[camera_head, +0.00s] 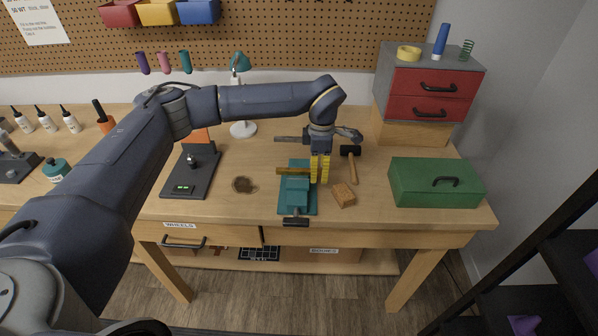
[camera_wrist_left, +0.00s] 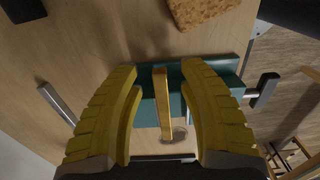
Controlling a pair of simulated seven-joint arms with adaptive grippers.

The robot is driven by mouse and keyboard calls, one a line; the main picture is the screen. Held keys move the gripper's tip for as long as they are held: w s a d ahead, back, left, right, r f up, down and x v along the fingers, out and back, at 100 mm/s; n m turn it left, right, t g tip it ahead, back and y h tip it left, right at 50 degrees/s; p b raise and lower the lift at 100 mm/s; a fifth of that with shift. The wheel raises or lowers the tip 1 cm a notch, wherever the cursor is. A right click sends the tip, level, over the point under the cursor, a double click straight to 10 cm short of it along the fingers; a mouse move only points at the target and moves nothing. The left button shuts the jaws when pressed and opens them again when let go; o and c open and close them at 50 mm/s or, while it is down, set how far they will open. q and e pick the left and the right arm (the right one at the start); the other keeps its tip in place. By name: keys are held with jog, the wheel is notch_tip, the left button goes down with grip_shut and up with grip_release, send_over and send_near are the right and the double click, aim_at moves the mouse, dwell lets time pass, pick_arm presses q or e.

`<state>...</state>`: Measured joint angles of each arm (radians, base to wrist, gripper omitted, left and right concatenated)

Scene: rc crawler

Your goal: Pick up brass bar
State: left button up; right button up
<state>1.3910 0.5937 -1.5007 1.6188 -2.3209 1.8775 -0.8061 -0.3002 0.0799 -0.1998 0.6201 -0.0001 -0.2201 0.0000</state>
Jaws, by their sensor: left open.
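The brass bar (camera_head: 288,171) is a slim golden bar lying across the top of the teal vise (camera_head: 296,195) on the workbench. In the left wrist view the bar (camera_wrist_left: 162,97) runs lengthwise between my yellow fingers, over the teal vise body (camera_wrist_left: 224,68). My left gripper (camera_head: 320,170) points down beside the right end of the bar. In the left wrist view my left gripper (camera_wrist_left: 164,115) is open, with a gap on each side of the bar. I cannot tell the exact height of the fingertips. My right gripper is in neither view.
A brown block (camera_head: 343,195) and a hammer (camera_head: 351,165) lie right of the vise. A green toolbox (camera_head: 435,183) stands further right. A brown round item (camera_head: 243,185) and a dark scale-like device (camera_head: 191,172) are to the left. Bare bench lies between them.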

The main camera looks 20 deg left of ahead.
pick_arm(q)
grip_shut()
dwell(0.3)
dwell(0.3)
jog(key=shift+r, duration=0.1)
